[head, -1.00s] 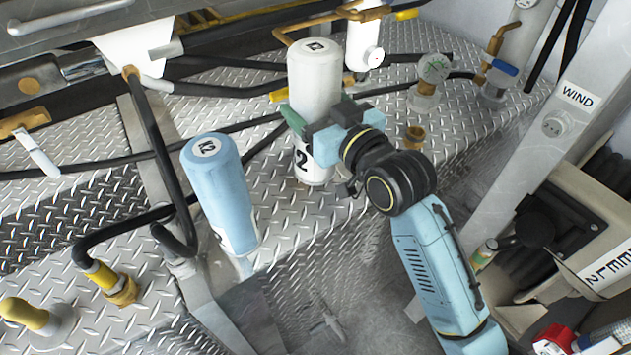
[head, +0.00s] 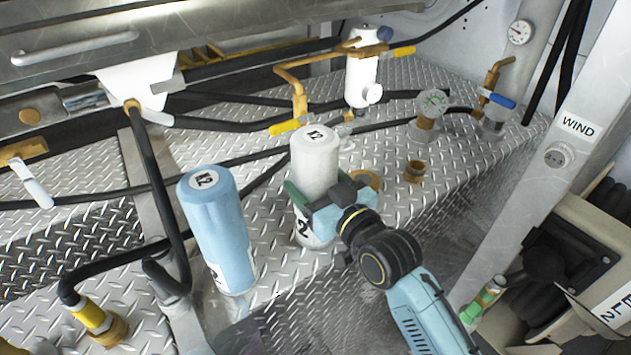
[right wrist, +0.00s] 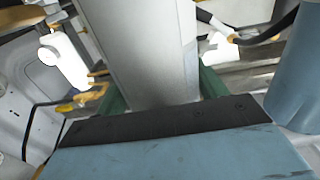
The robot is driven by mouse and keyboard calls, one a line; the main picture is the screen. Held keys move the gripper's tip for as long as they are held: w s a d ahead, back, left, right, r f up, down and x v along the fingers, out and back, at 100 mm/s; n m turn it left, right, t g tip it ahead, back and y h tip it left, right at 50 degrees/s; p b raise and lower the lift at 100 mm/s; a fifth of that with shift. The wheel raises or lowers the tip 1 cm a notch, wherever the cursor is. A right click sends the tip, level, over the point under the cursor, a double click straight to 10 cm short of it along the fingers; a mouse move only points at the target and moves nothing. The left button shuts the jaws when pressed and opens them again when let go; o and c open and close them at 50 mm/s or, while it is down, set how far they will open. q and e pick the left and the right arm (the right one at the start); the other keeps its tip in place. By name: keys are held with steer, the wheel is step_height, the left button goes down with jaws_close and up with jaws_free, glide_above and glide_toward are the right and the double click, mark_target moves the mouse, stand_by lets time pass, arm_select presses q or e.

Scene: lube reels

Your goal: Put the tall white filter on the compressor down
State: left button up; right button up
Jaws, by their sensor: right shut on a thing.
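The tall white filter (head: 316,160), marked "K2" on its top, stands roughly upright in my right gripper (head: 312,205). The green fingers are shut around its lower half, with part of a black label showing below them. Its bottom is near the front of the diamond-plate deck (head: 285,270); I cannot tell whether it touches. In the right wrist view the filter (right wrist: 140,50) fills the space between the fingers of my right gripper (right wrist: 160,90). My left gripper is not in view.
A blue "K2" filter (head: 215,225) stands left of the white one. Behind are a smaller white cylinder (head: 361,80), brass pipes, a yellow-handled valve (head: 285,127) and a gauge (head: 432,103). Black hoses cross the deck.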

steer(key=o, duration=1.3)
steer(key=shift+f, duration=0.1)
steer(key=shift+r, duration=0.2)
steer(key=p+v, duration=0.1)
steer(key=v, duration=1.1)
steer(key=s+d+f+m+g+h, duration=0.1)
steer(key=d+f+g+h, duration=0.15)
steer(key=f, duration=0.85)
steer(key=s+d+f+m+g+h, duration=0.15)
steer(key=d+f, duration=0.25)
steer(key=f, duration=0.7)
steer(key=s+d+f+m+g+h, duration=0.1)
steer(key=d+f+h, duration=0.25)
steer(key=f, duration=0.85)
steer(key=s+d+f+g+h, duration=0.1)
steer(key=s+d+f+g, duration=0.15)
steer(key=s+f, duration=0.5)
steer(key=s+d+f+g+h, duration=0.1)
steer(key=s+d+f+g, duration=0.15)
steer(key=s+f, duration=0.5)
steer(key=s+d+f+g, duration=0.2)
steer(key=s+f, duration=0.1)
steer(key=s, duration=0.6)
steer(key=s+d+f+g, duration=0.2)
steer(key=s+f, duration=0.2)
steer(key=s, duration=0.5)
steer(key=shift+s+d+f+m+h, duration=0.15)
steer(key=shift+d+f+m+h, duration=0.15)
steer(key=shift+f+m+h, duration=0.05)
